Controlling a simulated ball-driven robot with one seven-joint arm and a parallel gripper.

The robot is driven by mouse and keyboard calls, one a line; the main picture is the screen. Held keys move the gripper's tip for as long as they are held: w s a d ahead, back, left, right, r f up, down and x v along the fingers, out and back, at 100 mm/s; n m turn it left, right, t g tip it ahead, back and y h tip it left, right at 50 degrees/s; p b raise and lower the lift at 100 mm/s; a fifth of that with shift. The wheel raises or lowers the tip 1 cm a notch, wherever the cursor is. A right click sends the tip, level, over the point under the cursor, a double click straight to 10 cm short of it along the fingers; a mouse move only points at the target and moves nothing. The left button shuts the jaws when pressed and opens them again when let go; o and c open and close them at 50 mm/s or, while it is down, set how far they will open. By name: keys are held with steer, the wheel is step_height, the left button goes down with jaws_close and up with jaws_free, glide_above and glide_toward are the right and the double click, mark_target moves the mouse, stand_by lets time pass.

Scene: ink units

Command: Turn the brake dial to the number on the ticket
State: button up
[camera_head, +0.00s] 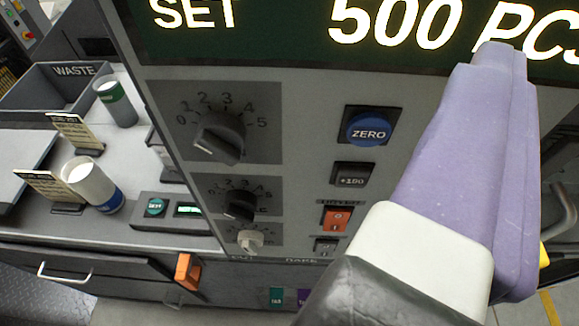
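The grey panel carries three dials in a column. I cannot tell which is the brake dial. Two cream cards (76,131) (46,187) stand on the left bench; either may be the ticket, but their writing is too small to read. My gripper (497,58) has lilac fingers, right of the dials and apart from them; the fingers overlap in view.
A lit display (290,30) reads SET 500 PCS. A blue ZERO button (368,129), a +100 button (353,181) and an orange-red switch (336,218) sit right of the dials. The left bench holds a WASTE bin (45,85) and two cylinders (115,102) (92,184).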

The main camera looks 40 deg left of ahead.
step_height(320, 180, down, 7)
steer(key=w+a+n+y, duration=0.1)
steer(key=w+a, duration=0.1)
steer(key=n+g+y+p, duration=0.2)
steer(key=n+y+p, duration=0.2)
steer(key=y, duration=0.4)
glide_toward(238, 220)
steer(key=x, duration=0.3)
steer(key=b+x, duration=0.1)
steer(key=x, duration=0.5)
steer(key=shift+w+a, duration=0.2)
steer(key=shift+w, duration=0.1)
steer(key=c, duration=1)
